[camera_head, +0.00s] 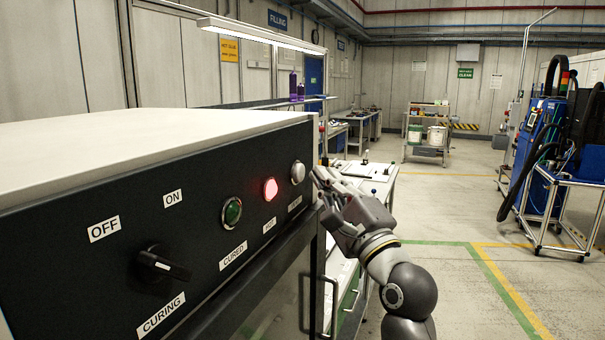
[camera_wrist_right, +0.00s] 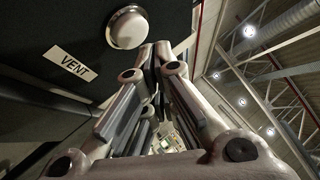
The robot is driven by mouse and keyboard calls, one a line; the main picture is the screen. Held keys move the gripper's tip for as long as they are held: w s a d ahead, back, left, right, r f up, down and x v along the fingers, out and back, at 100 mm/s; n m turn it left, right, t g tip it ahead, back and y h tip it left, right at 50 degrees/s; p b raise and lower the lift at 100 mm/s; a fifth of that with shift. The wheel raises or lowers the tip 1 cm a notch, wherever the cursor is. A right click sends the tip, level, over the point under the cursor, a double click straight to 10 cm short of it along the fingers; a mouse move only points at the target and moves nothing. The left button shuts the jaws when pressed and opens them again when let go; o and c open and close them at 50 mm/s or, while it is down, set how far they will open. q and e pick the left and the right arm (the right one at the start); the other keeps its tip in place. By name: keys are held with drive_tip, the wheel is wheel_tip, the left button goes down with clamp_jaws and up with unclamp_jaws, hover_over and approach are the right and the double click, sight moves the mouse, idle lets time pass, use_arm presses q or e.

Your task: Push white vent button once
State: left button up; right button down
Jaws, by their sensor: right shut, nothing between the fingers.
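The white vent button (camera_head: 297,172) is the rightmost of the round items on the black control panel (camera_head: 60,250), in the head view. In the right wrist view the button (camera_wrist_right: 127,27) is large at the top, above a label reading VENT (camera_wrist_right: 70,63). My right gripper (camera_head: 318,180) is shut and empty, its fingertips just right of the button near the panel's right end. In the wrist view the fingertips (camera_wrist_right: 157,50) show just below and right of the button. Whether they touch the panel is unclear. My left gripper is not in view.
A lit red lamp (camera_head: 270,189) labelled HOT, a green CURED lamp (camera_head: 232,211) and a black CURING knob (camera_head: 162,265) share the panel. A door handle (camera_head: 332,305) is below. A workbench (camera_head: 385,180) stands behind my right gripper. Open floor lies to the right.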

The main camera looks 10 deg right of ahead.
drive_tip(key=shift+a, duration=0.15)
drive_tip(key=shift+w+a+p, duration=0.2)
drive_tip(key=shift+a+p, duration=0.05)
drive_tip(key=shift+p, duration=0.05)
drive_tip(key=shift+w+a, duration=0.3)
drive_tip(key=shift+a, duration=0.1)
idle(0.8)
drive_tip(key=shift+d+p, duration=0.1)
drive_tip(key=shift+p, duration=0.2)
drive_tip(key=shift+s+d, duration=0.5)
drive_tip(key=shift+d, duration=0.15)
